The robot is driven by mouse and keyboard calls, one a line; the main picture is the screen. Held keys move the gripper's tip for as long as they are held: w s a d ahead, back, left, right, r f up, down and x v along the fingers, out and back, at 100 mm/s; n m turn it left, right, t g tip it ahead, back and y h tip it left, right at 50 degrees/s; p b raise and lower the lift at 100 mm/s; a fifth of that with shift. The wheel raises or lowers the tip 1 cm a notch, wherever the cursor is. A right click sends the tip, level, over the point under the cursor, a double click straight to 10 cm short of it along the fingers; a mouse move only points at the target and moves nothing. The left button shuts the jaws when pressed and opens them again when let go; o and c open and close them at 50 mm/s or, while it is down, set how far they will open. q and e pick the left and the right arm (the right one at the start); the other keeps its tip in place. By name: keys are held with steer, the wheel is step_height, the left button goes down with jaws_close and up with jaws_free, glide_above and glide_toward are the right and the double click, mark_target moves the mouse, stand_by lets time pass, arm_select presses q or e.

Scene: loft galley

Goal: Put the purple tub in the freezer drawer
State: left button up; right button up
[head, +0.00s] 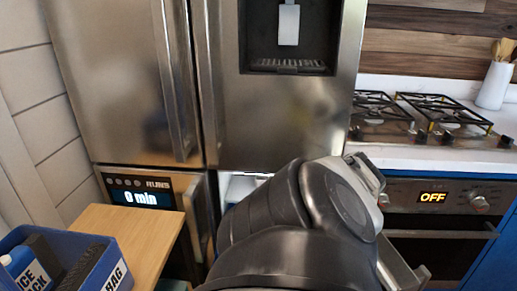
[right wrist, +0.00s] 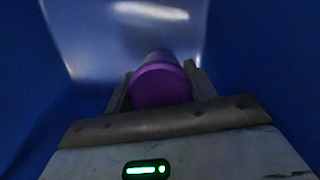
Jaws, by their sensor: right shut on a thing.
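The purple tub (right wrist: 162,82) is between the two fingers of my right gripper (right wrist: 158,92) in the right wrist view, its round end facing the camera. The gripper is shut on it. Blue walls stand on both sides of the tub, with a pale, shiny surface beyond it. I cannot tell whether the tub touches that surface. My left gripper is not in view.
The steel fridge (head: 115,75) is straight ahead. An oven (head: 440,245) and a gas hob (head: 425,118) are at the right.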

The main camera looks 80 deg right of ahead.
steer(key=shift+f, duration=0.55)
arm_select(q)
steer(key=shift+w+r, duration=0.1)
arm_select(e)
steer(key=o, duration=1.1)
steer(key=r+p, duration=0.2)
steer(key=r, duration=0.2)
steer(key=a+r+p, duration=0.1)
steer(key=r+p, duration=0.2)
steer(key=r, duration=0.1)
steer(key=r+p, duration=0.2)
steer(key=r, duration=0.2)
steer(key=shift+s+a+r+p, duration=0.2)
steer(key=shift+r+p, duration=0.05)
steer(key=shift+p, duration=0.15)
steer(key=shift+r, duration=0.35)
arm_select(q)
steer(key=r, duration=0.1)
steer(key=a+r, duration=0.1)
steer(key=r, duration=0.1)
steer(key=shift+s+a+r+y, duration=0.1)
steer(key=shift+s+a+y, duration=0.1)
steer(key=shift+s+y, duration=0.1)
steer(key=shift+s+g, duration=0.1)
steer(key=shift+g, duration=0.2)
